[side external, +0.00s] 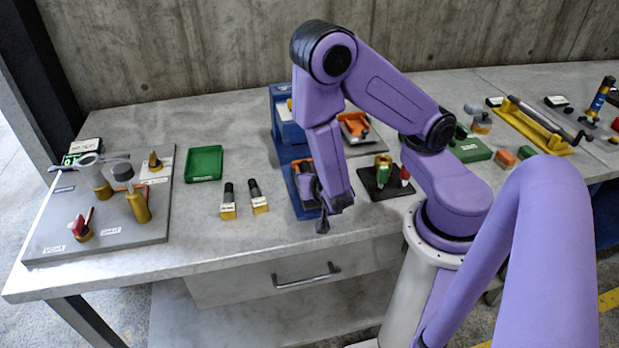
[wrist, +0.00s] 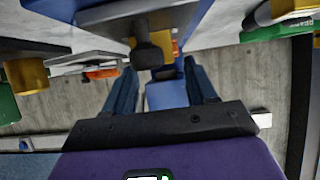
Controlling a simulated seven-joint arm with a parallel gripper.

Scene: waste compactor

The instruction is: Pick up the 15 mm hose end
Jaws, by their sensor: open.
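Two short pieces with yellow square bases and black tops, the left piece (side external: 228,202) and the right piece (side external: 258,198), stand upright side by side on the bench in the side view. Their white labels are too small to read, so I cannot tell which, if either, is the 15 mm hose end. My gripper (side external: 323,222) points down to the right of them, near the front of the blue compactor. In the wrist view my gripper (wrist: 160,74) has its fingers apart. A dark rounded part (wrist: 148,54) shows near the fingertips; I cannot tell what it belongs to.
The blue compactor (side external: 288,124) stands behind my gripper. A green tray (side external: 204,163) lies at the back left of the bench. A grey board (side external: 100,235) with yellow fittings is at the left. A dark plate (side external: 382,190) with small parts lies right of my gripper. Bare bench surrounds the two pieces.

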